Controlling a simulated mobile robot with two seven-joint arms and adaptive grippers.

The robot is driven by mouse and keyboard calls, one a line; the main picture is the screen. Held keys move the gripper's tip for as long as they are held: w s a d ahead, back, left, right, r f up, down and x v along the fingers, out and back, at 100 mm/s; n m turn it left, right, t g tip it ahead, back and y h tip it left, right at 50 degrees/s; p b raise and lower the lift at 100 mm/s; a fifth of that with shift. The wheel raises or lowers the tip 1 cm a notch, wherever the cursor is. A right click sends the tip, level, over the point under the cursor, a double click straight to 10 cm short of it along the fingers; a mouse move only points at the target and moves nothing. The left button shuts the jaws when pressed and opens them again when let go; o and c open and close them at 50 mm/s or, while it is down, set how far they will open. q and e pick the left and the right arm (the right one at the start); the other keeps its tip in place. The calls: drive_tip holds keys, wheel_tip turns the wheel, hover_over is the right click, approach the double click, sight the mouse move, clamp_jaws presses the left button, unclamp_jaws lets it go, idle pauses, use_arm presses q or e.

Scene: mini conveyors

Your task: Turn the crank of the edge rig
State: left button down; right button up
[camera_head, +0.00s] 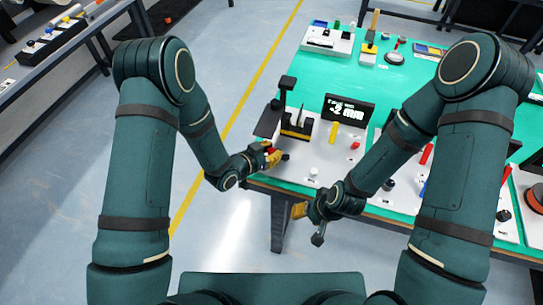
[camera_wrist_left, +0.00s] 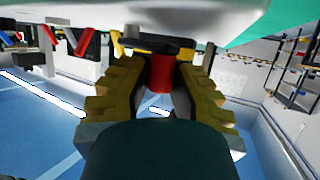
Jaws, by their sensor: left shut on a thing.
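The edge rig (camera_head: 297,125) stands at the left front corner of the green table, black and yellow on a white base. A dark flat plate (camera_head: 269,121) sticks out from it past the table's left edge. My left gripper (camera_head: 272,156) is low at the table's left edge beside the rig. In the left wrist view its yellow-padded fingers are closed around a red cylindrical crank handle (camera_wrist_left: 160,74). The rest of the crank is mostly hidden. My right gripper (camera_head: 307,222) is in front of the table's front edge, its fingers apart and nothing visible between them.
A black display (camera_head: 348,110) on the table reads about -2 mm. A yellow cylinder (camera_head: 333,133), a red cylinder (camera_head: 355,145) and small knobs are nearby. Other rigs fill the table's back and right. The floor left of the table (camera_head: 235,90) is clear.

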use_arm(q)
drive_tip(key=shift+w+d+m+g+h+b, duration=0.1)
drive_tip(key=shift+w+m+g+h+b, duration=0.2)
drive_tip(key=shift+m+g+h, duration=0.25)
drive_tip(key=shift+w+m+g+h+b, duration=0.25)
drive_tip(key=shift+m+g+h, duration=0.1)
drive_tip(key=shift+m+g, duration=0.35)
drive_tip(key=c, duration=0.8)
unclamp_jaws()
drive_tip(key=v, duration=1.2)
